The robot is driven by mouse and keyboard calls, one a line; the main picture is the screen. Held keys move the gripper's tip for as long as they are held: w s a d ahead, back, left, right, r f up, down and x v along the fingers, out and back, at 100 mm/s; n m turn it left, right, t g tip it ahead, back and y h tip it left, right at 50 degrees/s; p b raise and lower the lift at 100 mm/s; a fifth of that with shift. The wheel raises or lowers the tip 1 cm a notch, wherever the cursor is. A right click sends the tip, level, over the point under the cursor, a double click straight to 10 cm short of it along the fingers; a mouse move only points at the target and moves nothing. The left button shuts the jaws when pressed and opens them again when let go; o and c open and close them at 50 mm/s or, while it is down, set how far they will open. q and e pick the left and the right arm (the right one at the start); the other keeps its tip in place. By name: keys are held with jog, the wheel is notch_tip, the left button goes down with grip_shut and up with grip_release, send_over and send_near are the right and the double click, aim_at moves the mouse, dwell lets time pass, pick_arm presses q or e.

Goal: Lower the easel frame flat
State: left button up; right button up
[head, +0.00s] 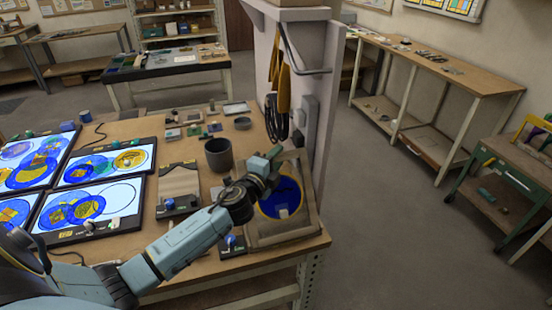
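The easel frame (307,182) is a wooden frame at the right end of the workbench. It looks raised at a tilt above its base board (285,238). A blue round glass piece (290,191) with a yellow rim shows within it. My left arm reaches across the bench from the lower left. My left gripper (269,162) is at the frame's upper left side, overlapping its edge in the picture. I cannot tell whether it touches the frame, or whether its fingers are open or shut. The arm hides the frame's left side. My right gripper is out of view.
A dark grey cup (218,154) stands just left of my gripper. Lit panels (104,168) with coloured glass circles fill the bench's left. Small pots and tiles lie at the back.

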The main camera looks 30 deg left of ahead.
pick_arm(q)
grip_shut()
jog(key=shift+w+a, duration=0.1)
jog(key=shift+a, duration=0.05)
dwell(0.4)
